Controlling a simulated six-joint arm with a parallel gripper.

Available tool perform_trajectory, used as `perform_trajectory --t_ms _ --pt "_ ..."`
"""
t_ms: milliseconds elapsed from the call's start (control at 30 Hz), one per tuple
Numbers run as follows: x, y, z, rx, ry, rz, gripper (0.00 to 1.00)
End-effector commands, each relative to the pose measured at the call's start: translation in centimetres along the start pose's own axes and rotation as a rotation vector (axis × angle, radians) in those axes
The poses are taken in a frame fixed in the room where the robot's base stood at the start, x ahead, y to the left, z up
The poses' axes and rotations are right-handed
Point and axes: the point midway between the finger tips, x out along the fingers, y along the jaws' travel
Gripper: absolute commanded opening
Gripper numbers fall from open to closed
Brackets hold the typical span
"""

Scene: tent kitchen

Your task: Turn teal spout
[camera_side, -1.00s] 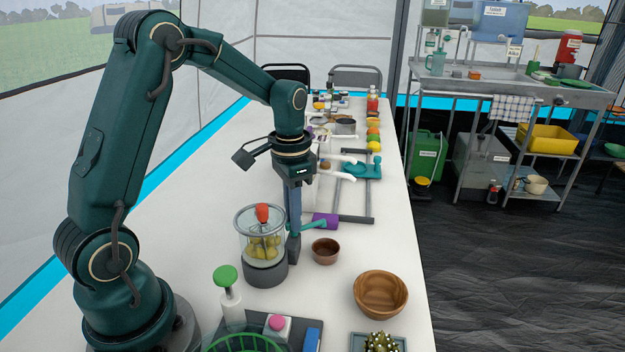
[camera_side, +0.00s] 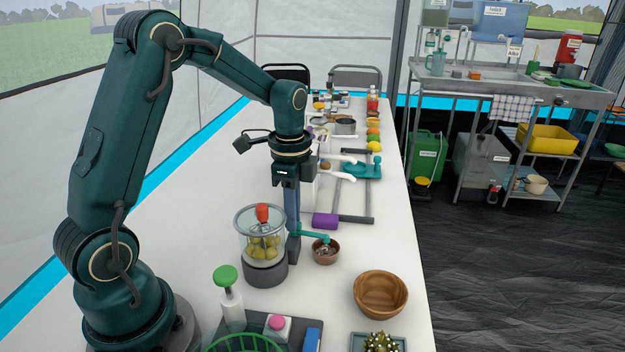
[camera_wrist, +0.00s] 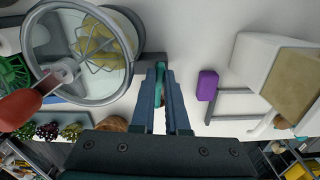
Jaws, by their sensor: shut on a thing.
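The teal spout (camera_side: 313,235) sticks out to the right beside a glass jar (camera_side: 262,235) with yellow pieces and a red-handled whisk in it. The spout's free end is over a small brown bowl (camera_side: 325,258), which holds greyish bits. My gripper (camera_side: 293,232) points straight down beside the jar, shut on the spout. In the wrist view the teal spout (camera_wrist: 159,88) shows between the fingers of my gripper (camera_wrist: 170,75). Fingers hide part of the spout, so its joint is not clear.
A purple block (camera_side: 325,220) lies just behind the spout. A grey frame (camera_side: 371,200) with white and teal parts is farther back. A wooden bowl (camera_side: 380,295) and a green-topped pump bottle (camera_side: 230,300) are nearer the front.

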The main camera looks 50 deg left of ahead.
Motion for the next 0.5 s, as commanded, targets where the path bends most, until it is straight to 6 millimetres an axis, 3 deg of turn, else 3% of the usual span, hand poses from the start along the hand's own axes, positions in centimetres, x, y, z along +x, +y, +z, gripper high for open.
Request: perform_trajectory --t_ms 500 --pt "-0.04 -0.03 -0.08 0.035 0.003 -0.002 0.00"
